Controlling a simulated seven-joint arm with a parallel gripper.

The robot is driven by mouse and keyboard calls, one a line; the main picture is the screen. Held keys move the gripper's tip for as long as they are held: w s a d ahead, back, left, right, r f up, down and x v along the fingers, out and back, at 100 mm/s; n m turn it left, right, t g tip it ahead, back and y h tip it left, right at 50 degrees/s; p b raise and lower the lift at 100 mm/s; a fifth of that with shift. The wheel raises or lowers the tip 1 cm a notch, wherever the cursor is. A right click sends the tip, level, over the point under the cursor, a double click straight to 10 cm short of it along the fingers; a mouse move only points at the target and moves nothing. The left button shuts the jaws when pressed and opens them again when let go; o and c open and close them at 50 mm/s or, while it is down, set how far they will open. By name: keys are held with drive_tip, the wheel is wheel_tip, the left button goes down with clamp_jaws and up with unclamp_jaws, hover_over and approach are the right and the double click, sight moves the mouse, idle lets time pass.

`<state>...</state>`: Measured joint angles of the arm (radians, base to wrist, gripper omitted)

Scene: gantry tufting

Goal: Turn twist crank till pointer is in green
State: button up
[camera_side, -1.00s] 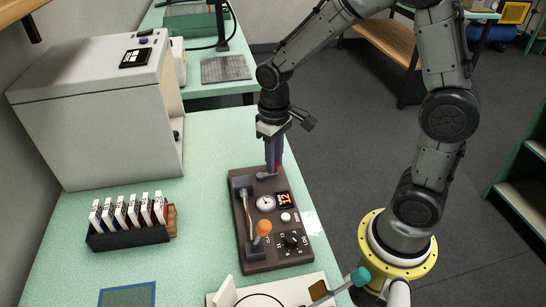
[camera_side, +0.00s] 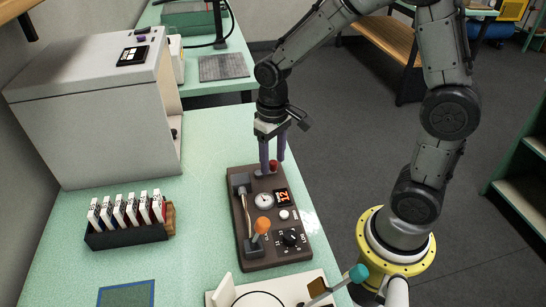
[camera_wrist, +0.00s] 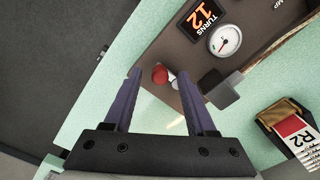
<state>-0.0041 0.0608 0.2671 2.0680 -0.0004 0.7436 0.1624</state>
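The twist crank's red knob (camera_side: 273,165) stands at the far end of the dark control panel (camera_side: 251,256). In the wrist view the red knob (camera_wrist: 160,74) sits between the fingertips, with a small pale metal part beside it. My gripper (camera_side: 273,168) is open, pointing down, with one purple finger on each side of the knob and gaps visible in the wrist view (camera_wrist: 159,76). The round white gauge (camera_side: 264,201) also shows in the wrist view (camera_wrist: 224,40); its pointer's zone is too small to tell. The turns display (camera_wrist: 201,18) reads 12.
A rack of labelled cards (camera_side: 127,238) stands left, before a grey machine (camera_side: 85,115).

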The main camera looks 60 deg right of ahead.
sight(273, 161)
drive_tip(key=shift+r, duration=0.1)
wheel_tip(273, 161, up, 14)
idle(0.6)
drive_tip(key=s+r+t, duration=0.3)
drive_tip(key=s+r, duration=0.1)
drive_tip(key=s, duration=0.4)
drive_tip(key=s+f+n+t, duration=0.1)
drive_tip(key=s+f+t, duration=0.1)
drive_tip(key=s+f, duration=0.2)
drive_tip(key=s, duration=0.3)
drive_tip(key=shift+f+n+t, duration=0.3)
drive_tip(key=shift+n, duration=0.1)
